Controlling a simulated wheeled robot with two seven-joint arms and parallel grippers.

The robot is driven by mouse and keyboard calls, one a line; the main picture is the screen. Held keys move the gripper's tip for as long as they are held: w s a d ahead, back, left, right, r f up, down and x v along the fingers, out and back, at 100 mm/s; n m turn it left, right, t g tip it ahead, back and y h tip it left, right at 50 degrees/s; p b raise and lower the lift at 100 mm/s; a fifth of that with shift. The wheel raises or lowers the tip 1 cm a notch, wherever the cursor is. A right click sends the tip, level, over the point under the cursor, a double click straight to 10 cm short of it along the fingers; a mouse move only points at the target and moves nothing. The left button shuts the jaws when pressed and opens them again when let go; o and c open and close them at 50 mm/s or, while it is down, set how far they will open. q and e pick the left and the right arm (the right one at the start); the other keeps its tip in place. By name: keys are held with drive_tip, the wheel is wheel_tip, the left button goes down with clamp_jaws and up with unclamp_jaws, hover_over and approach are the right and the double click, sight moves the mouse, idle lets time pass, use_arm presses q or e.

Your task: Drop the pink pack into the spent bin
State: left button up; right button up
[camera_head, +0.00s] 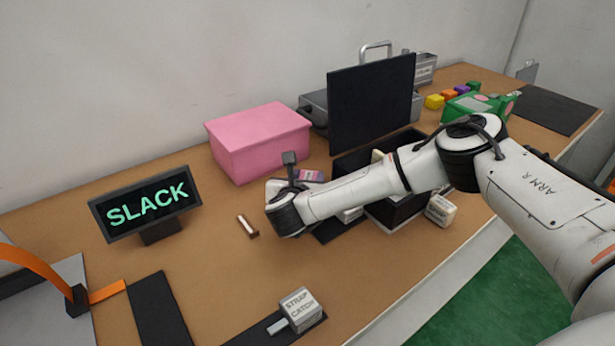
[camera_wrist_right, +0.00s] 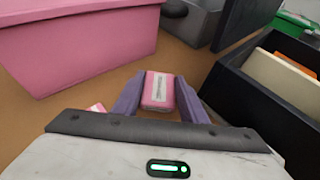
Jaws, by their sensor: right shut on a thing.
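The pink pack (camera_wrist_right: 158,92) has a pale label and sits between the purple fingers of my right gripper (camera_wrist_right: 157,88), which is shut on it. In the head view my right gripper (camera_head: 309,175) is partly hidden by its own wrist, just in front of a pink box (camera_head: 258,143). I cannot tell whether the pack touches the table. A black open bin (camera_wrist_right: 262,103) with cream and orange packs in it stands right of the gripper. No label saying which container is the spent bin is readable. My left gripper is not in view.
A black panel (camera_head: 371,103) stands upright behind the black bin. A SLACK sign (camera_head: 147,204), a small brown-and-white piece (camera_head: 247,226) and a STRAP CATCH block (camera_head: 299,310) are on the table. Another pink piece (camera_wrist_right: 96,108) shows left of the fingers. The front middle is fairly clear.

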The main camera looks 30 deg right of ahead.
drive_tip(key=shift+f+b, duration=0.25)
drive_tip(key=shift+b, duration=0.05)
drive_tip(key=o, duration=1)
drive_tip(key=shift+r, duration=0.1)
